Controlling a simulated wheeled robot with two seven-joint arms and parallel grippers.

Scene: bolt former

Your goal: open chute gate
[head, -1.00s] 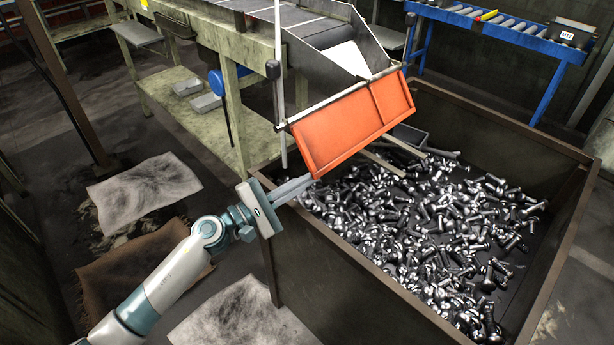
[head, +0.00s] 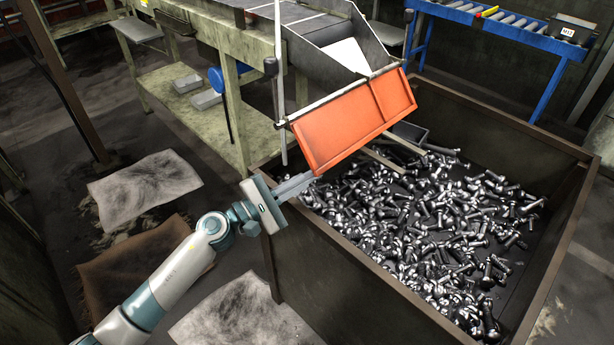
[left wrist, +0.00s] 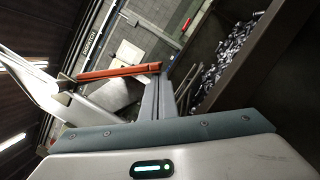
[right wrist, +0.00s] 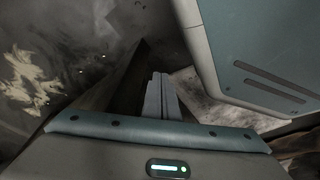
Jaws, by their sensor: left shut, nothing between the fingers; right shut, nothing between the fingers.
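The orange chute gate (head: 345,125) is a flanged panel across the low end of the grey metal chute (head: 325,62), above the bolt bin. It hangs tilted from its upper edge; whether there is a gap behind it is hidden. My left gripper (head: 314,177) is shut and empty, with its fingertips at the gate's lower left corner; I cannot tell whether they touch. In the left wrist view the gate (left wrist: 118,71) shows as an orange strip just beyond the shut fingers (left wrist: 160,80). My right gripper (right wrist: 160,76) is shut and empty, away from the gate.
A dark-walled bin (head: 350,262) full of loose bolts (head: 430,225) stands below the gate. A thin white post (head: 279,90) stands left of the gate. A blue roller conveyor (head: 490,22) is at the back right. Stained sheets (head: 145,188) lie on the floor at left.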

